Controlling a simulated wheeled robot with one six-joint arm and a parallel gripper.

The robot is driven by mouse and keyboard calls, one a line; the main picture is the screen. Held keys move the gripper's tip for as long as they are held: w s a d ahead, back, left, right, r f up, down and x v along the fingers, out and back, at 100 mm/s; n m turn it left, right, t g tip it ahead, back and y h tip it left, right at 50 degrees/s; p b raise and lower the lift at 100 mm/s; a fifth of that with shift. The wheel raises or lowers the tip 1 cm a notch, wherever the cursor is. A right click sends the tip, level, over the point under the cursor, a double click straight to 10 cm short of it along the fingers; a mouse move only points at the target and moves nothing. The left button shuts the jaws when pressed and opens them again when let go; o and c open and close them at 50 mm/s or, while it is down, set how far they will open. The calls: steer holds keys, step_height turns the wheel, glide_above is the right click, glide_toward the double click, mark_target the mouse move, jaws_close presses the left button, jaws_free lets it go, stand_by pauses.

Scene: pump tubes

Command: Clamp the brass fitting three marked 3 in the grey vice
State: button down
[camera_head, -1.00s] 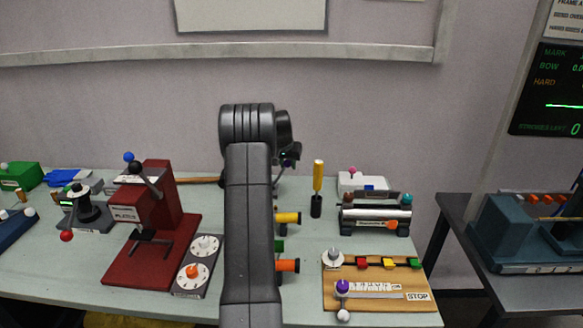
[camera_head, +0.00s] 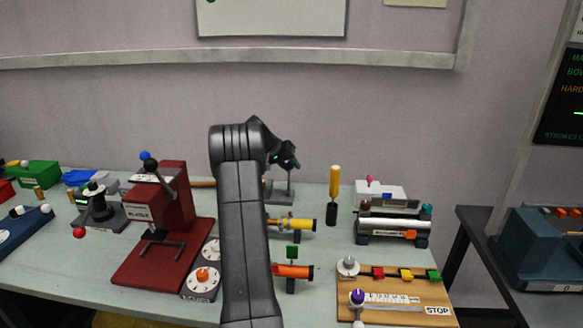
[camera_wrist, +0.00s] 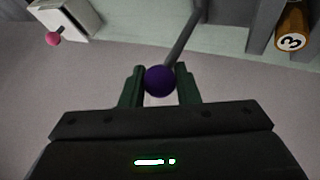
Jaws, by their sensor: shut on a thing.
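My gripper (camera_wrist: 161,84) is shut on a purple ball knob (camera_wrist: 160,81) at the end of a grey rod. The gripper also shows in the head view (camera_head: 290,164), to the right of my arm and above a grey device (camera_head: 281,192), which looks like the vice. The brass fitting marked 3 (camera_wrist: 292,40) is at the upper right of the wrist view, apart from my gripper. It lies beside grey blocks (camera_wrist: 262,25) that look like vice jaws; I cannot tell whether they touch it. My arm hides part of the bench around the vice in the head view.
A red press (camera_head: 165,225) stands left of my arm. Yellow (camera_head: 292,225) and orange (camera_head: 293,271) tubes stick out on its right. A yellow-handled tool (camera_head: 335,190), a roller device (camera_head: 392,220) and a wooden board (camera_head: 395,290) stand farther right.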

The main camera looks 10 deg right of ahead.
steer(key=shift+f, duration=0.1)
steer(key=c, duration=1.1)
jaws_free()
steer(key=shift+c, duration=0.2)
steer(key=b+v, duration=0.1)
steer(key=v, duration=1.3)
steer(key=shift+d+f, duration=0.1)
steer(key=shift+f, duration=0.05)
steer(key=p+x, duration=0.1)
steer(key=x, duration=1.2)
steer(key=shift+w+d+f, duration=0.15)
steer(key=shift+d, duration=0.05)
